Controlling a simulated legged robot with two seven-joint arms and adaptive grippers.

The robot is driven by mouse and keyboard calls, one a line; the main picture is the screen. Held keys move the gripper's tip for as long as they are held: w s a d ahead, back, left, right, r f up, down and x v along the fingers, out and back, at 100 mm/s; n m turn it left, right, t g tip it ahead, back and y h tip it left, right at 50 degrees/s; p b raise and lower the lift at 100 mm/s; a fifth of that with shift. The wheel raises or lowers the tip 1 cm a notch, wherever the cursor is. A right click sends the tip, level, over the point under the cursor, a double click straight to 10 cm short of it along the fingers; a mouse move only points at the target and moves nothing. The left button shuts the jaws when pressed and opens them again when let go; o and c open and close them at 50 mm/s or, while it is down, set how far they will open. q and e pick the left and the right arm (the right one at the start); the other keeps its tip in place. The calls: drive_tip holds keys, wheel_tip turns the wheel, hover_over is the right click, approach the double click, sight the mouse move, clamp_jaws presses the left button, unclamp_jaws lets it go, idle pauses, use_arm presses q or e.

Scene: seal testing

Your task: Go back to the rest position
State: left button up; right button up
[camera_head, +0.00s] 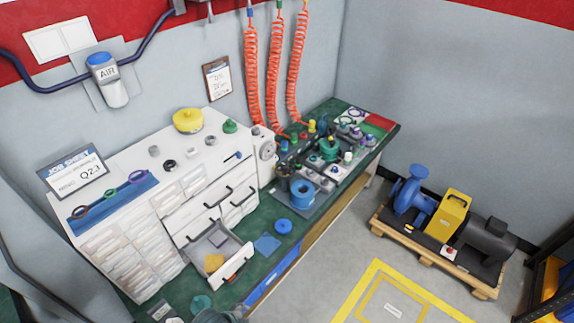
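Neither of my grippers shows clearly in the head view. A grey-green shape is cut off by the bottom edge, left of centre, and I cannot tell what it is. The green workbench (262,268) runs from the lower left to the back right along the wall. On it stands a white drawer cabinet (123,150) with one drawer (236,267) pulled out. The open drawer holds a tan piece (214,262) and a grey piece.
A blue round part (283,226) and a blue square (267,243) lie by the drawer. Small fittings crowd the bench's far end. Orange coiled hoses (272,80) hang above. A pump (411,191) on a wooden pallet (432,252) stands right. Floor with yellow marking (372,278) is clear.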

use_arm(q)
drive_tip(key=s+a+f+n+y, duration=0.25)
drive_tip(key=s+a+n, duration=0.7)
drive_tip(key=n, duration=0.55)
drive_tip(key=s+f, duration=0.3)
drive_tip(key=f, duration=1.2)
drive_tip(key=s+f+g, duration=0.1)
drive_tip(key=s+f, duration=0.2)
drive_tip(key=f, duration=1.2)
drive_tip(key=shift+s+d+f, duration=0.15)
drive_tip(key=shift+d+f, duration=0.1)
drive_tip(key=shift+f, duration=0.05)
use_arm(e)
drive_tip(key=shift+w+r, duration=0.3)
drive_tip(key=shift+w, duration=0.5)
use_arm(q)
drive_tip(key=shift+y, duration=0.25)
